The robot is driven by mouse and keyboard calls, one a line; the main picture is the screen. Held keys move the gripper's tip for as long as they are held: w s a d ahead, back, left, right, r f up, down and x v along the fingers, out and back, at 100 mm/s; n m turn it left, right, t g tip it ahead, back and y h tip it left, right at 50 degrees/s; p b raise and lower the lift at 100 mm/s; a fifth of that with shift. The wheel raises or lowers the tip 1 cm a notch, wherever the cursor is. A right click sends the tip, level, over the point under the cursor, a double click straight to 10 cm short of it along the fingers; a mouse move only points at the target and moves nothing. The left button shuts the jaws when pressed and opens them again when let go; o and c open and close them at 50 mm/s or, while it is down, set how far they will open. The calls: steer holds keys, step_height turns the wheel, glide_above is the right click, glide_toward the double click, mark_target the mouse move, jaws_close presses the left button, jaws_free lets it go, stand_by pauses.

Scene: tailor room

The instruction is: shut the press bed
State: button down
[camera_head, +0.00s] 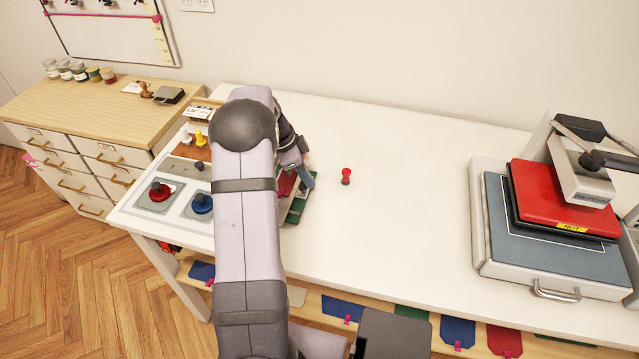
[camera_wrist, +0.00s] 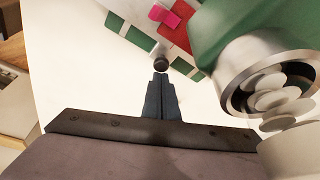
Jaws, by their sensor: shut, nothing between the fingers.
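The heat press stands on the right of the white table in the head view. Its bed, a blue-grey pad (camera_head: 505,225) in a white tray, reaches out in front of and to the left of the red upper plate (camera_head: 555,195). A metal handle (camera_head: 556,292) is on the bed's front edge. My gripper (camera_head: 305,175) is far to the left of the press, over the table, partly hidden by my arm. In the wrist view, its fingers (camera_wrist: 160,82) are shut and empty, close to a small dark knob (camera_wrist: 160,62). The press is not in the wrist view.
A green item (camera_head: 297,207) lies beside my gripper. A red peg (camera_head: 346,176) stands between my gripper and the press. Red (camera_head: 160,192) and blue (camera_head: 202,204) knobs are at the table's left. The table between peg and press is clear.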

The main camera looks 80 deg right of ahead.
steer(key=shift+w, duration=0.25)
steer(key=shift+s, duration=0.2)
